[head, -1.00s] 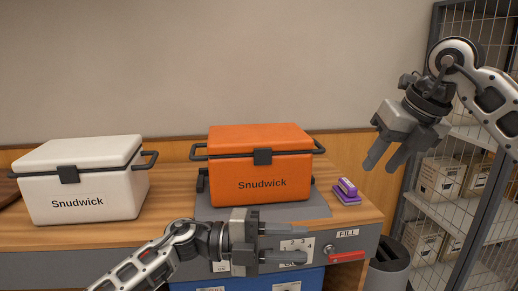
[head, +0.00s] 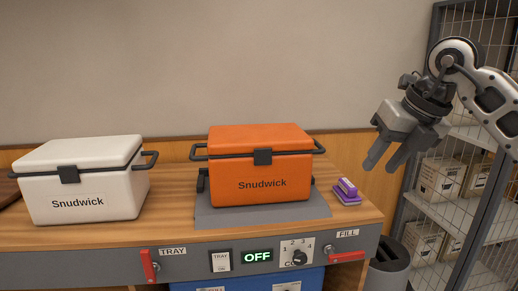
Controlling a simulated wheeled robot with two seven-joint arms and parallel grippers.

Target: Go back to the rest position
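My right gripper (head: 379,158) hangs in the air at the right of the head view, in front of the wall and above the counter's right end. Its two fingers point down and left, spread apart with nothing between them. My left gripper and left arm are out of the head view.
An orange cooler (head: 262,168) stands shut on a grey plate (head: 300,212) on the wooden counter (head: 170,205). A white cooler (head: 82,182) is at left. The front panel (head: 200,248) has red levers, a dial and an OFF display (head: 257,256). Wire shelving (head: 460,205) stands right.

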